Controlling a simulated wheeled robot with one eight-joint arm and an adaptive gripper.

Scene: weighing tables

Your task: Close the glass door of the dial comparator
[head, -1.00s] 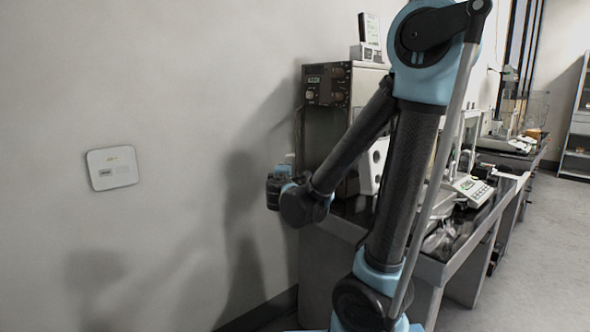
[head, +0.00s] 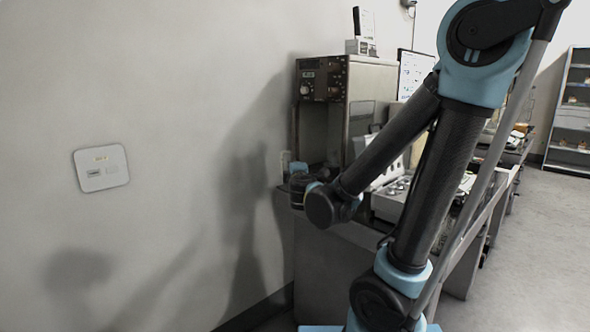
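I cannot make out the dial comparator or its glass door for certain in the head view. My own arm covers much of the table (head: 345,236), where it may stand. The last visible part of my arm is a dark wrist joint in front of the table's near left corner. My gripper's fingers do not show, so I cannot see whether they are open or shut or whether they touch anything.
A tall instrument cabinet (head: 362,98) with knobs stands at the table's wall end, with a small display device (head: 364,28) on top. A pale open case (head: 392,203) sits behind my arm. A shelf unit (head: 572,115) stands far right; the floor (head: 535,250) there is clear.

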